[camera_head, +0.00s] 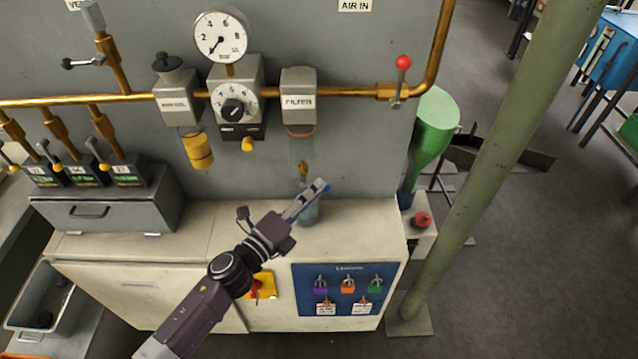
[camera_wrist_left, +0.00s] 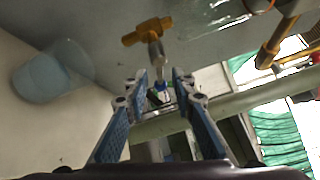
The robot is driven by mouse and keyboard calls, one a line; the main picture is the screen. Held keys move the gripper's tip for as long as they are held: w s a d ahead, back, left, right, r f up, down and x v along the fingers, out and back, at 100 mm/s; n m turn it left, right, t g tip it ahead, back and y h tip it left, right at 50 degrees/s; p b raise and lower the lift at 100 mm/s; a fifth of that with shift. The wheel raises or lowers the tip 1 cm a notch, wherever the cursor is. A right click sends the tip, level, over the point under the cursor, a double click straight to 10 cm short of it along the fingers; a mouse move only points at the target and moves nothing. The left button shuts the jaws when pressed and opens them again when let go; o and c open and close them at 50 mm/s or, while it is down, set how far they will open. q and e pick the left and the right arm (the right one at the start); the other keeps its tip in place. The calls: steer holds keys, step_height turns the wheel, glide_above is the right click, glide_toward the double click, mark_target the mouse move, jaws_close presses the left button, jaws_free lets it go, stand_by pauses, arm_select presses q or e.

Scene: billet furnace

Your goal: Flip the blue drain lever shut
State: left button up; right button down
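The drain valve has a brass body (camera_wrist_left: 148,32) in the left wrist view. A silver lever with a blue end (camera_wrist_left: 162,88) comes from it towards my left gripper (camera_wrist_left: 160,80). The gripper's two fingers are apart, one on each side of the lever's end, with visible gaps. In the head view my left gripper (camera_head: 322,187) is below the filter (camera_head: 299,100), near the small brass drain (camera_head: 303,170). There I cannot clearly tell the lever from the fingertips. My right gripper is not in view.
A translucent cup (camera_wrist_left: 50,75) stands below the drain, and shows partly behind my gripper in the head view (camera_head: 309,213). A red-knobbed valve (camera_head: 403,63) sits on the brass pipe at right. A green post (camera_head: 500,150) stands right of the cream cabinet (camera_head: 365,226).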

arm_select(q)
steer(key=shift+x, duration=1.3)
jaws_close()
steer(key=shift+f, duration=0.1)
